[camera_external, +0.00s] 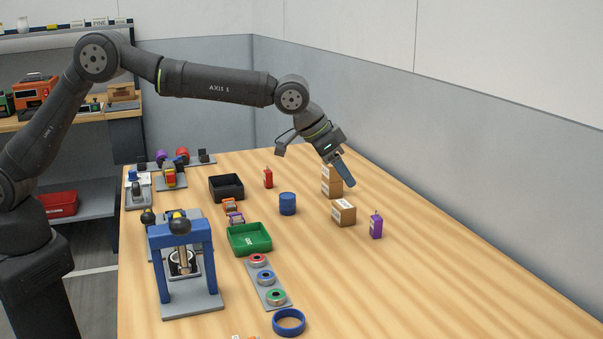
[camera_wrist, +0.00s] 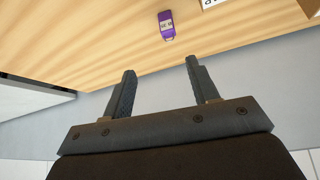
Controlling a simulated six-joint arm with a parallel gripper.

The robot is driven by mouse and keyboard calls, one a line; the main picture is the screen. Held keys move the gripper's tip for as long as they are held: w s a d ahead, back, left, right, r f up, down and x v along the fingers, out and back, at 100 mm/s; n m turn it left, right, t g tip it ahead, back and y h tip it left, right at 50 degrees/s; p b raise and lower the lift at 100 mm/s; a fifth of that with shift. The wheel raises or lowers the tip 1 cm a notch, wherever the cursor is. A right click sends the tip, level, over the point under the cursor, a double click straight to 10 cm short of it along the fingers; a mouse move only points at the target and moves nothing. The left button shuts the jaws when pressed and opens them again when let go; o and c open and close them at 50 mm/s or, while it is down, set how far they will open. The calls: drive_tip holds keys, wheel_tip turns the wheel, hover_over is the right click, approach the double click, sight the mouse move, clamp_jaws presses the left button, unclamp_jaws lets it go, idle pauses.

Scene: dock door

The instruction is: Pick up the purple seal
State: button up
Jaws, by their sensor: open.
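The purple seal (camera_external: 376,227) is a small upright purple block with a thin stem on top, standing on the table right of the cardboard boxes. In the wrist view, a purple item with a white label (camera_wrist: 166,26) shows at the top, beyond the fingertips and roughly between them; it looks like the same seal. My gripper (camera_external: 346,172) is above the table by the taller cardboard box, up and left of the seal in the external view. In the wrist view its two fingers (camera_wrist: 160,66) are apart with nothing between them.
A red block (camera_external: 268,178), blue cylinder (camera_external: 287,204), black bin (camera_external: 226,187), green tray (camera_external: 250,239) and blue press frame (camera_external: 182,236) are further left. The table right of the seal is clear.

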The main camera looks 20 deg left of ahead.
drive_tip(key=w+a, duration=0.1)
drive_tip(key=w, duration=0.1)
approach(375, 217)
drive_tip(key=x, duration=0.5)
drive_tip(key=shift+w+a+f, duration=0.15)
drive_tip(key=shift+w+f, duration=0.1)
drive_tip(key=shift+f, duration=0.15)
drive_tip(key=shift+d+x, duration=0.15)
drive_tip(key=shift+x, duration=0.8)
drive_tip(key=shift+d+x, duration=0.2)
drive_tip(key=shift+x, duration=0.75)
drive_tip(key=shift+d+f, duration=0.3)
drive_tip(key=shift+f, duration=0.1)
drive_tip(key=shift+c, duration=0.4)
drive_tip(key=c, duration=1)
